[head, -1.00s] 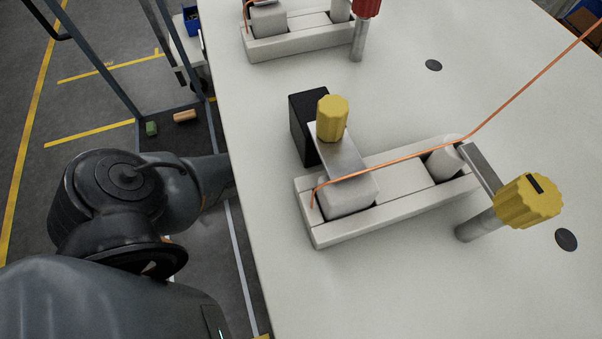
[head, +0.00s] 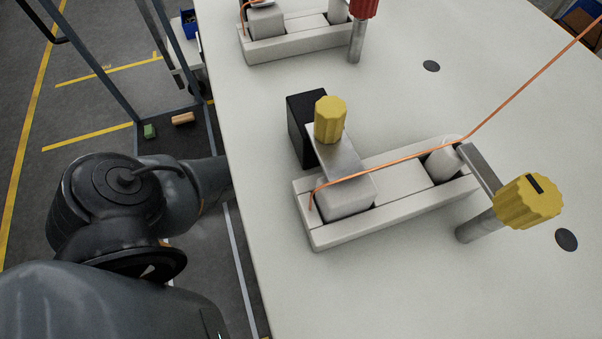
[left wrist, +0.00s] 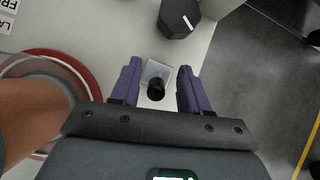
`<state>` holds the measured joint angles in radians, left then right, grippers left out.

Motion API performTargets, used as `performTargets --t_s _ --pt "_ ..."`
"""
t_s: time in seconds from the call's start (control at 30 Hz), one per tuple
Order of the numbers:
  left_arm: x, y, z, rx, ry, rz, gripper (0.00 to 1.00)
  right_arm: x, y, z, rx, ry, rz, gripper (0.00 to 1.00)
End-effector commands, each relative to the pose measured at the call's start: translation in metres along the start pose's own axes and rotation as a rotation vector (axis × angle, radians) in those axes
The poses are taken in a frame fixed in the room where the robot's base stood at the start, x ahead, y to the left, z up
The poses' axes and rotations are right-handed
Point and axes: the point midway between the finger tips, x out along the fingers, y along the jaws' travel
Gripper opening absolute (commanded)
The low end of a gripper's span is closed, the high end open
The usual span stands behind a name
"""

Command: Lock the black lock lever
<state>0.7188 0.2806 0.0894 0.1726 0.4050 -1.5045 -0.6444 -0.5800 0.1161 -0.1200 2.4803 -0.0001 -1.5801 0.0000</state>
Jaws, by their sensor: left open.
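In the left wrist view a black faceted knob (left wrist: 178,18) with a white mark sits at the top edge of the picture, beyond my fingers. A small black upright cylinder (left wrist: 156,88) on a pale square base shows between the fingers of my left gripper (left wrist: 158,86). My left gripper is open, its two purple fingers either side of this cylinder; I cannot tell whether they touch it. I cannot tell for sure which black piece is the lock lever. Neither piece can be made out in the head view, where my left gripper is hidden. My right gripper is not in view.
In the head view a pale fixture (head: 400,215) carries yellow-knobbed levers (head: 330,120) and an orange cable (head: 510,100). Another fixture (head: 300,45) with a red knob stands behind. A red-rimmed round thing (left wrist: 85,70) lies left of my fingers. The table's edge runs close by.

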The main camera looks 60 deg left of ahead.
Motion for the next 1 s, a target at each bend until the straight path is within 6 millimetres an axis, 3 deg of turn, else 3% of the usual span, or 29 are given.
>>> performTargets --t_s 0.6,1.0 --pt "-0.089 0.000 0.000 0.001 0.003 -0.001 0.45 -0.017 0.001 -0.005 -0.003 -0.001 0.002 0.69" --pt "-0.107 0.000 0.000 0.000 0.001 -0.001 0.45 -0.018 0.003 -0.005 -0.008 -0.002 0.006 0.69"
